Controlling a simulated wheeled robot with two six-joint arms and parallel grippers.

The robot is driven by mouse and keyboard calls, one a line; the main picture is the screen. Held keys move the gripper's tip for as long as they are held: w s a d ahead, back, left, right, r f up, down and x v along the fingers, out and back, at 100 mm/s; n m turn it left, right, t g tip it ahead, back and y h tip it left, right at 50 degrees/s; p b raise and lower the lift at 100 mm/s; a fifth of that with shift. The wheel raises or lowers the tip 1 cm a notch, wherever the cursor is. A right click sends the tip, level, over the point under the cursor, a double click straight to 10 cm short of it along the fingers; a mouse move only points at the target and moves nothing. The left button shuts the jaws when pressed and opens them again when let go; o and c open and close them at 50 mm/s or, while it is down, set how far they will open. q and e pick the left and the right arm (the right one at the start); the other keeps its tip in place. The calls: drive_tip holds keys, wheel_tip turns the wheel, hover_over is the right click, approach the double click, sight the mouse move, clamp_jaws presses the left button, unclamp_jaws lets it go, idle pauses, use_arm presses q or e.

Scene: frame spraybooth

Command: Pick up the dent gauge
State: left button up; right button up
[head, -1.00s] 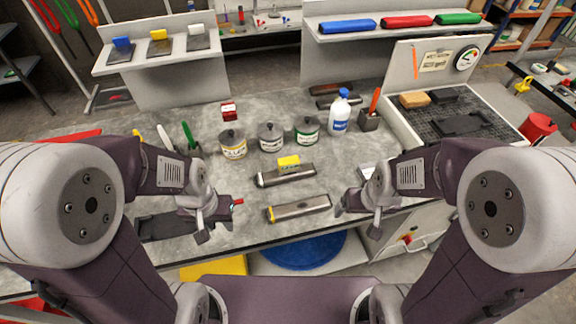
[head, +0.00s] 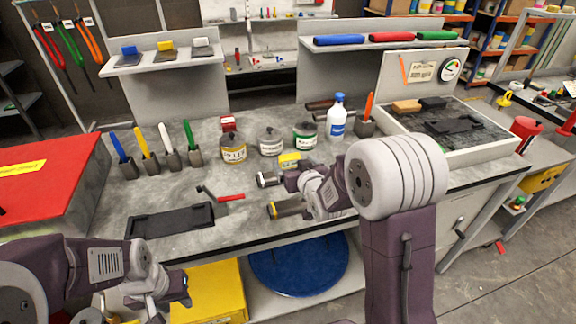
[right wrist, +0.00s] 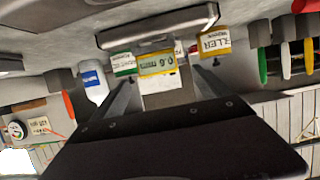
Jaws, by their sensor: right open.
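The near bar (head: 287,209) has a yellow end. I cannot tell for sure which is the dent gauge. In the right wrist view one bar (right wrist: 160,27) lies across the top, and the tag (right wrist: 157,62) reads 0.6 mm. My right gripper (right wrist: 165,74) is open, with nothing between its fingers. My left gripper (head: 178,289) is by the bench's front left; its jaws are unclear.
Several cans, including a yellow-labelled one (head: 233,150), and a white bottle (head: 337,118) stand behind the bars. A dark tray (head: 170,222) and a red-handled tool (head: 229,198) lie to the left. A red box (head: 45,175) stands far left.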

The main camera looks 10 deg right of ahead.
sight(291, 160)
drive_tip(key=shift+w+f, duration=0.2)
drive_tip(key=shift+w, duration=0.15)
drive_tip(key=x, duration=0.5)
drive_tip(key=shift+w, duration=0.2)
drive_tip(key=c, duration=1.8)
wheel_tip(291, 160, up, 10)
drive_tip(key=shift+p, duration=0.85)
